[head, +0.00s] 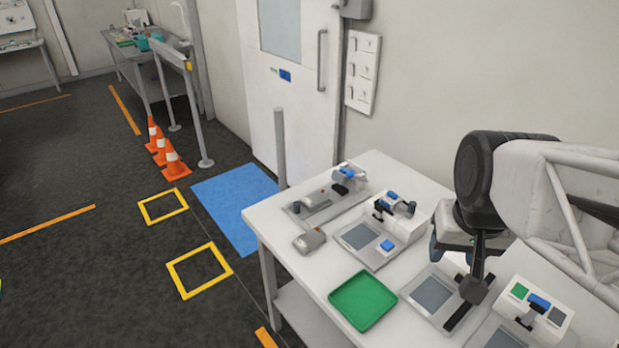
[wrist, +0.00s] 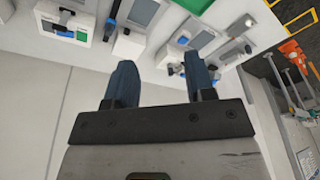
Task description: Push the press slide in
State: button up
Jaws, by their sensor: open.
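My gripper (wrist: 158,75) shows in the wrist view with its two blue-grey fingers wide apart and nothing between them. In the head view my gripper (head: 456,243) hangs over the right half of the white table, partly hidden by my wrist. Several small stations stand on the table, and I cannot tell for certain which part is the press slide. A white station with a black and blue handle (head: 396,207) has a grey plate and a blue block (head: 387,245) in front. A station with a dark slot (head: 460,318) lies below my gripper, partly hidden.
A green tray (head: 363,300) lies at the table's front edge. A grey fixture with a blue part (head: 346,171) stands at the back left. Orange cones (head: 173,160) stand on the floor.

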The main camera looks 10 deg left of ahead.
jog(key=w+a+m, duration=0.2)
jog(key=w+a, duration=0.3)
jog(key=w, duration=0.8)
jog(key=m+g, duration=0.2)
jog(key=m, duration=0.3)
send_over(297, 203)
jog(key=f, duration=2.1)
jog(key=shift+d, duration=0.2)
jog(key=shift+a+f, duration=0.2)
jog(key=shift+a, duration=0.05)
jog(key=shift+f, duration=0.1)
jog(key=shift+f, duration=3.85)
jog(key=shift+c, duration=0.2)
grip_shut()
